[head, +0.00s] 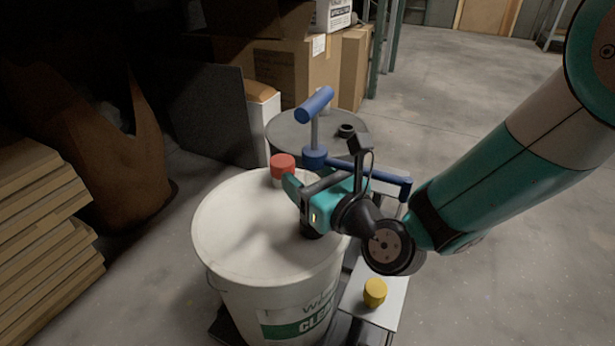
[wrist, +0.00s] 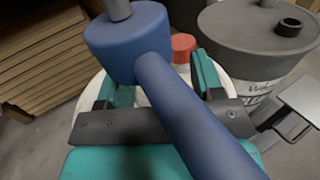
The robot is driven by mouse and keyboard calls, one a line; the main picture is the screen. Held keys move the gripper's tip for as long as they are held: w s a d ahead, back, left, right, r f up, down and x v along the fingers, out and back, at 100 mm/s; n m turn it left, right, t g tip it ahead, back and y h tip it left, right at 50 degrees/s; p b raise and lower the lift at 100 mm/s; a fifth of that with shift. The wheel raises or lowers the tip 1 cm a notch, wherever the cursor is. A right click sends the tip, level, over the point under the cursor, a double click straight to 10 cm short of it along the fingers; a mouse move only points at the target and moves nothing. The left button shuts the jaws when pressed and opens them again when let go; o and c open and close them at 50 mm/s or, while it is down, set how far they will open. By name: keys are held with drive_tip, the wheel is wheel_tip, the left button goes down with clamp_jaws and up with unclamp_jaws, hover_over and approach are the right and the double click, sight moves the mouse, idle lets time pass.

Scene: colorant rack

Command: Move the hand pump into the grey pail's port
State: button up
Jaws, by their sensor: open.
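The hand pump (head: 315,158) has a blue head, a grey rod with a blue T-handle and a long blue spout pointing right. It stands upright over the white pail (head: 235,222); its lower end is hidden. In the wrist view, the pump head (wrist: 125,42) is just beyond my fingers, and its spout crosses over my gripper. My gripper (head: 303,180) is open, its fingers (wrist: 155,84) apart on either side below the pump head. I see no clear grip. The grey pail (head: 285,130) stands behind, with a dark raised port (head: 346,131) on its lid, also in the wrist view (wrist: 288,27).
Stacked boards (head: 45,225) are at the left, cardboard boxes (head: 300,75) behind. The floor at right is clear.

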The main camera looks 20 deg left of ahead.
drive_tip(key=shift+s+a, duration=0.1)
drive_tip(key=shift+a, duration=0.05)
drive_tip(key=shift+c, duration=1.3)
drive_tip(key=shift+a, duration=0.1)
drive_tip(key=c, duration=0.7)
clamp_jaws()
drive_tip(key=shift+r, duration=0.1)
